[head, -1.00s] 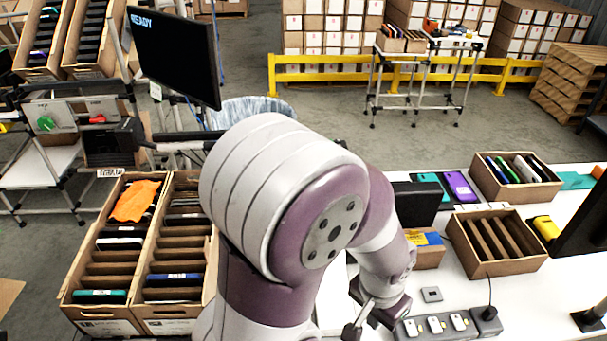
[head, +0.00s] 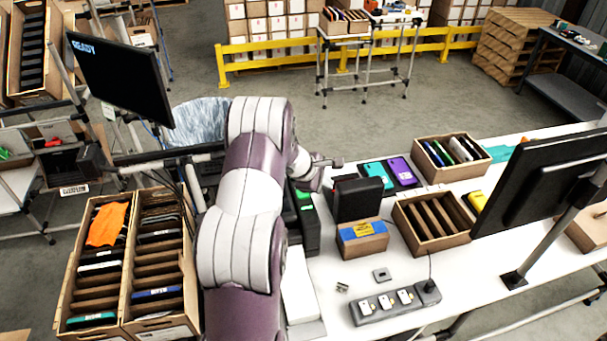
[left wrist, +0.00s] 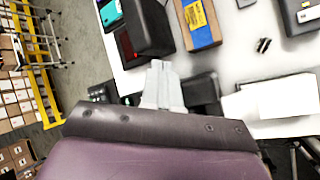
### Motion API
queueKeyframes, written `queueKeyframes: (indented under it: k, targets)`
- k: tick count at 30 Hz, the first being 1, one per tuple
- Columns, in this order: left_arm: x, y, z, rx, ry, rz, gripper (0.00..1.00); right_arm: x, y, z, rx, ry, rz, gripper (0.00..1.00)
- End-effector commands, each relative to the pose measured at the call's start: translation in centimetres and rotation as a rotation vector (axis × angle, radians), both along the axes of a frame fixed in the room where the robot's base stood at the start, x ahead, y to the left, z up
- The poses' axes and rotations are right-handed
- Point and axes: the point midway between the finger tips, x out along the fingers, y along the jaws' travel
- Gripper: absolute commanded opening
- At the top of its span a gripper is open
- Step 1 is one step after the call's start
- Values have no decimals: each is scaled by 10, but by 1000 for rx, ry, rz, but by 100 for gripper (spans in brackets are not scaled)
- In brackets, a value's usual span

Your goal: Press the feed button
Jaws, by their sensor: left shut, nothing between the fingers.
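My left gripper (head: 329,163) is shut and empty, above the back of the white bench, behind a black boxy device (head: 358,200). In the left wrist view its pale fingers (left wrist: 161,82) are together, in front of the black device (left wrist: 148,27), which has a small red patch on its side. A low black unit (head: 307,232) with a green patch lies left of that device, partly hidden by my arm. I cannot make out which part is the feed button. My right gripper is out of view.
A monitor reading READY (head: 120,78) stands at the back left. A small carton with a blue-yellow label (head: 362,240), a slotted carton (head: 432,222), a power strip (head: 395,303) and a dark screen (head: 545,185) occupy the bench. Tilted cartons (head: 130,262) stand at left.

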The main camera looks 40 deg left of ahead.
Motion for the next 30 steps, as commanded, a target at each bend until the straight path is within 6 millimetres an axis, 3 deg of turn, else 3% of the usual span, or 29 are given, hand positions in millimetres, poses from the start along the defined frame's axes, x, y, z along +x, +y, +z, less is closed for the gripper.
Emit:
queueKeyframes:
  k: [1,3,6,9,22,30]
  targets:
    - [5,24,11,-40,-24,99,0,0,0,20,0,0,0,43]
    - [10,52,12,-92,-62,221,0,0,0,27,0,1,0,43]
    - [14,78,12,-140,-101,332,0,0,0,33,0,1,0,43]
    - [15,90,12,-161,-121,381,0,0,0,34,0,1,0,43]
    - [16,91,8,-163,-124,387,0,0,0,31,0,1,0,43]
    - [16,90,-17,-163,-123,385,0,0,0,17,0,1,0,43]
